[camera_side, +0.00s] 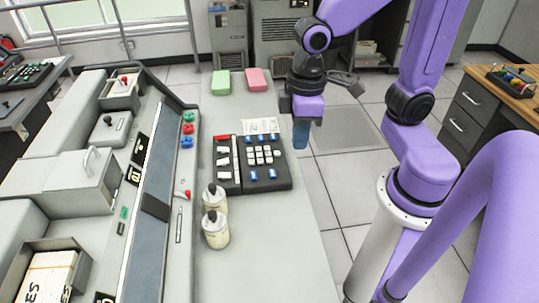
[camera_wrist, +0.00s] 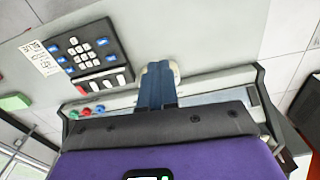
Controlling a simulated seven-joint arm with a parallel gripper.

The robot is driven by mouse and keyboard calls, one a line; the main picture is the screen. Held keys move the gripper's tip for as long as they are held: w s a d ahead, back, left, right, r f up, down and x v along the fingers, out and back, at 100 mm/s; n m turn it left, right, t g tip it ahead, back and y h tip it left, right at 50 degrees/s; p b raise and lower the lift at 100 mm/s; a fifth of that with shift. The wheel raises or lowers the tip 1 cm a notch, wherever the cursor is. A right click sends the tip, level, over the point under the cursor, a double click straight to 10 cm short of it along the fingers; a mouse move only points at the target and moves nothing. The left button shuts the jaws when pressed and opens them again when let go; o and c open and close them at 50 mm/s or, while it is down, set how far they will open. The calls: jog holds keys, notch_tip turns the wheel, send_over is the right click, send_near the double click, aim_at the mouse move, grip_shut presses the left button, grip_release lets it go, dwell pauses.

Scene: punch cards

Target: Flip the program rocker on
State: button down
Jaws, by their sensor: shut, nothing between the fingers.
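The black control panel (camera_side: 240,180) lies on the grey desk. In the wrist view the panel (camera_wrist: 118,56) is at upper left. My gripper (camera_side: 300,138) is shut and empty, pointing down, raised to the right of the panel and apart from it. Its blue fingers show together in the wrist view (camera_wrist: 158,85).
Two cream canisters (camera_side: 215,230) stand just in front of the panel. A printed sheet (camera_side: 260,126) lies behind it. Green (camera_side: 221,83) and pink (camera_side: 256,80) blocks sit at the desk's far end. A console with coloured knobs (camera_side: 188,129) runs along the left. The desk's front is clear.

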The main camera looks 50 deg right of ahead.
jog(key=s+d+n, duration=0.2)
jog(key=s+n, duration=0.1)
jog(key=s, duration=0.3)
jog(key=shift+s+d+n, duration=0.35)
jog(key=shift+d+n, duration=0.05)
jog(key=c, duration=1.6)
grip_release()
jog(key=shift+s+d+f, duration=0.15)
jog(key=shift+s+d, duration=0.05)
jog(key=shift+s, duration=0.1)
jog(key=o, duration=0.5)
jog(key=shift+n, duration=0.3)
jog(key=shift+o, duration=0.7)
jog(key=w+a+m, duration=0.1)
jog(key=w+a, duration=0.3)
jog(key=w, duration=0.8)
jog(key=shift+w+a+r, duration=0.2)
jog(key=shift+w+a, duration=0.1)
jog(key=shift+a, duration=0.1)
jog(key=m, duration=0.3)
send_over(224, 149)
notch_tip(224, 149, down, 10)
notch_tip(224, 149, down, 17)
jog(key=shift+f, duration=0.1)
